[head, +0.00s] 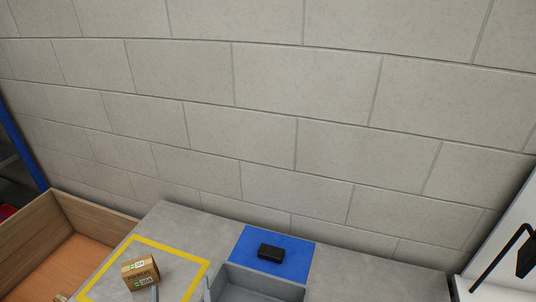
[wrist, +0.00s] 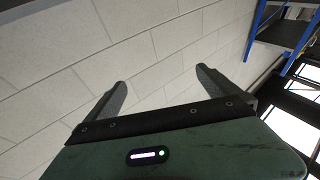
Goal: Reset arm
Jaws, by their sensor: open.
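My gripper (wrist: 160,88) shows in the wrist view with its two dark fingers spread wide apart. Nothing is between the fingers, and they point toward the pale block wall. My gripper cannot be made out in the head view.
In the head view, a small cardboard box (head: 140,272) sits within a yellow outline (head: 188,252) on the grey worktop (head: 360,270). A black object (head: 271,252) lies on a blue mat (head: 300,250), beside a grey bin (head: 262,283). A wooden crate (head: 95,217) stands left. Blue shelving (wrist: 285,32) shows in the wrist view.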

